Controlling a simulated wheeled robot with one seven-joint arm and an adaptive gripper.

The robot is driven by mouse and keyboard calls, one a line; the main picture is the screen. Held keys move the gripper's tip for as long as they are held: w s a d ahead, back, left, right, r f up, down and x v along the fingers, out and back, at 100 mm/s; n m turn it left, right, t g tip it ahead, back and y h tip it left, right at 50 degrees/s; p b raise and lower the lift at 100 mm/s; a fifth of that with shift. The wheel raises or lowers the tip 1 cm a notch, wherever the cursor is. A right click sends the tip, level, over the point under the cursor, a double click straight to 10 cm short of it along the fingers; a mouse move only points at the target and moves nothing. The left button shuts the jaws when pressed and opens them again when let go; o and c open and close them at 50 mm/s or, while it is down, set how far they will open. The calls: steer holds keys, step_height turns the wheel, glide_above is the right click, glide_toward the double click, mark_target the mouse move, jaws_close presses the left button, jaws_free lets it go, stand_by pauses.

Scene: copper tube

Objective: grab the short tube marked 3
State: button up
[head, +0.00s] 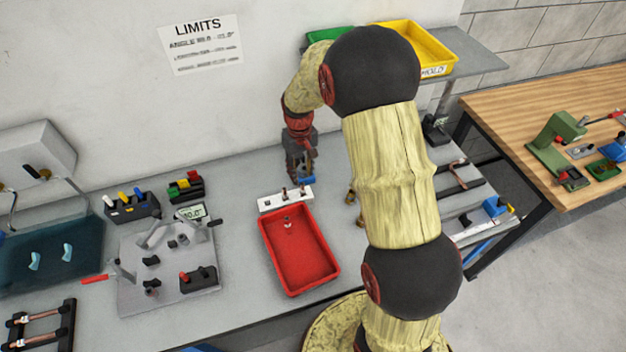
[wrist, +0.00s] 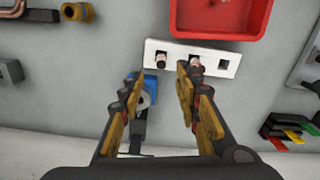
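A white rack (head: 272,204) stands on the grey bench, just behind the red tray. Two short copper-coloured tubes stand upright in it, one at its middle (head: 285,192) and one toward its right end (head: 302,190). In the wrist view the rack (wrist: 178,48) shows both tubes, the left one (wrist: 160,61) and the right one (wrist: 195,62), and an empty square hole. No number on the tubes is readable. My gripper (wrist: 157,92) is open and empty; its fingertips lie short of the rack in this view. In the head view my gripper (head: 299,174) is just behind the rack.
A blue tool (wrist: 149,84) partly shows between my fingers. Brass fittings (head: 352,195) lie to the right, partly hidden by my arm. A bending fixture (head: 140,290) stands at the left.

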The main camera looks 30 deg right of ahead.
mark_target(302, 184)
steer(key=shift+s, duration=0.1)
steer(key=shift+s+a+f, duration=0.15)
steer(key=shift+s+f, duration=0.05)
steer(key=shift+f, duration=0.15)
steer(key=shift+w+f, duration=0.2)
steer(key=shift+f, duration=0.7)
steer(key=f, duration=0.5)
steer(key=shift+s+b, duration=0.25)
steer(key=shift+b, duration=0.05)
steer(key=shift+c, duration=1.2)
jaws_close()
